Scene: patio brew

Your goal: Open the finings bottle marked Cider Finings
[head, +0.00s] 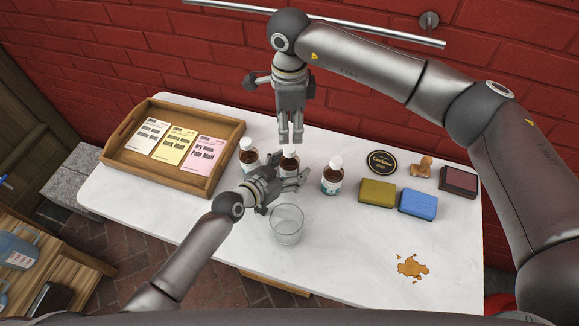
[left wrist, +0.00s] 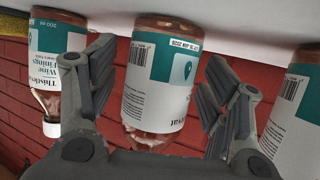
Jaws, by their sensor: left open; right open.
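Three brown bottles with white caps and white-and-teal labels stand in a row: a left bottle (head: 248,154), a middle bottle (head: 289,163) and a right bottle (head: 332,179). My left gripper (head: 286,178) is open at the middle bottle, low on its near side. In the left wrist view the middle bottle (left wrist: 158,85) sits between the spread fingers, showing a barcode; its product name is not readable. A bottle at that view's left (left wrist: 60,70) reads Wine Finings. No Cider Finings label is readable. My right gripper (head: 291,138) is open, pointing down just above the middle bottle's top, which it partly hides.
An empty clear glass (head: 286,226) stands close in front of my left gripper. A wooden tray (head: 226,158) with packets is left. Yellow (head: 377,193) and blue (head: 417,203) sponges, a stamp (head: 422,167) and a brown spill (head: 411,267) are right. The white table's front middle is clear.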

